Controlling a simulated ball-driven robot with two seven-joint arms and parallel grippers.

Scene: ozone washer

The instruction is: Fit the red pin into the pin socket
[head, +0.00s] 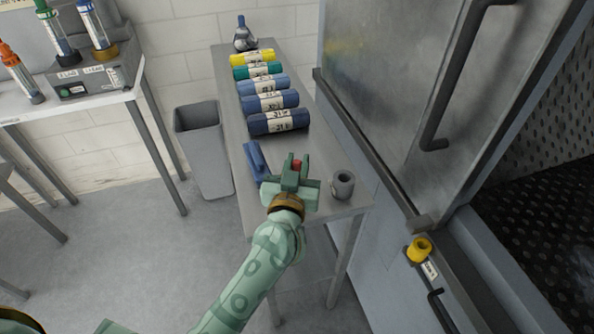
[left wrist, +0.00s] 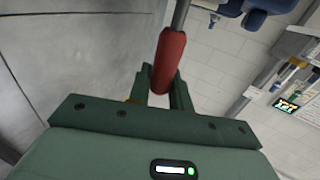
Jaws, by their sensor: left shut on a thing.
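My left gripper (head: 294,172) is above the near end of the narrow metal table. It is shut on the red pin (head: 297,164), which is mostly hidden by the fingers in the head view. The left wrist view shows the pin's red grip (left wrist: 168,62) between the fingers, with a grey metal shaft (left wrist: 181,14) extending beyond it. A yellow ring-shaped socket (head: 420,249) with a white tag sits on the washer's ledge, right of and apart from the gripper. A grey hollow cylinder (head: 343,184) stands upright on the table, just right of the gripper. My right gripper is not in view.
The narrow table (head: 226,82) holds several labelled rolls, including a yellow roll (head: 252,58), and a blue object (head: 255,161) left of my gripper. The washer door (head: 395,75) with its dark handle stands at right. A grey bin (head: 205,150) is at left.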

